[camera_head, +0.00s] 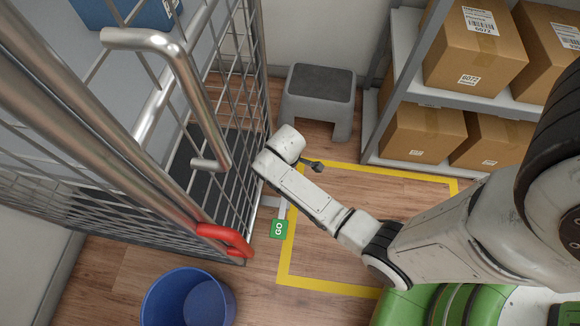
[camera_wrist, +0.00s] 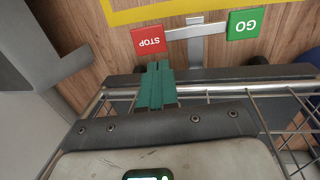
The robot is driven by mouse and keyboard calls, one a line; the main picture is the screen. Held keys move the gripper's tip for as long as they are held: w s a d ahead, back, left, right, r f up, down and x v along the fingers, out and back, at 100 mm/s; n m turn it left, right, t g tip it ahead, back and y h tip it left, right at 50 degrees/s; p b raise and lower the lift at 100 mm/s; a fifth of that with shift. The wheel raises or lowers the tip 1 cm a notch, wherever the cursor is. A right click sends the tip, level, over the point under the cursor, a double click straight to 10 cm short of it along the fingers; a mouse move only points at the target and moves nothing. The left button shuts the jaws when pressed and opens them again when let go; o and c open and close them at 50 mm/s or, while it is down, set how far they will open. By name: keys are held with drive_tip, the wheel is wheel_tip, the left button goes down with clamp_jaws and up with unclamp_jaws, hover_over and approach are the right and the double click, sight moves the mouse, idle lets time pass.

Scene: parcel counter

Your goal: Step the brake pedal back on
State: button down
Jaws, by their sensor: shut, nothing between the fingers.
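The brake pedal is a grey bar with two plates at the foot of the wire cage cart. The red STOP plate (camera_wrist: 150,40) is at its left and the green GO plate (camera_wrist: 243,25) at its right in the wrist view. The GO plate (camera_head: 279,229) also shows in the head view, left of my arm; the STOP plate is hidden there. My gripper (camera_wrist: 157,68) shows as two teal fingers, shut and empty, pointing towards the STOP plate. Which plate sits lower is unclear.
The wire cage cart (camera_head: 245,130) with a bent steel handle (camera_head: 195,80) stands left. A blue bin (camera_head: 188,300) is in front, a grey step stool (camera_head: 318,88) behind. Shelves with cardboard boxes (camera_head: 475,45) are right. A yellow floor outline (camera_head: 410,176) encloses bare wood floor.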

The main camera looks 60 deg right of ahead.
drive_tip(key=f+b, duration=0.3)
drive_tip(key=f, duration=0.1)
drive_tip(key=d+f+b, duration=0.1)
drive_tip(key=f+b, duration=0.1)
drive_tip(key=f, duration=0.3)
drive_tip(key=d+f+b, duration=0.1)
drive_tip(key=f+b, duration=0.2)
drive_tip(key=f, duration=0.1)
drive_tip(key=shift+w+f+b, duration=0.35)
drive_tip(key=shift+f, duration=0.05)
drive_tip(key=shift+w+d+f+y, duration=0.15)
drive_tip(key=shift+d+f+y, duration=0.05)
drive_tip(key=shift+d+y, duration=0.2)
drive_tip(key=shift+d+f+g+y, duration=0.1)
drive_tip(key=shift+f+g+y, duration=0.2)
drive_tip(key=shift+y, duration=0.1)
drive_tip(key=shift+w+d+f+y, duration=0.1)
drive_tip(key=shift+d+f+y, duration=0.05)
drive_tip(key=shift+f+y, duration=0.4)
drive_tip(key=shift+d+f, duration=0.1)
drive_tip(key=shift+f, duration=0.2)
drive_tip(key=shift+b, duration=0.3)
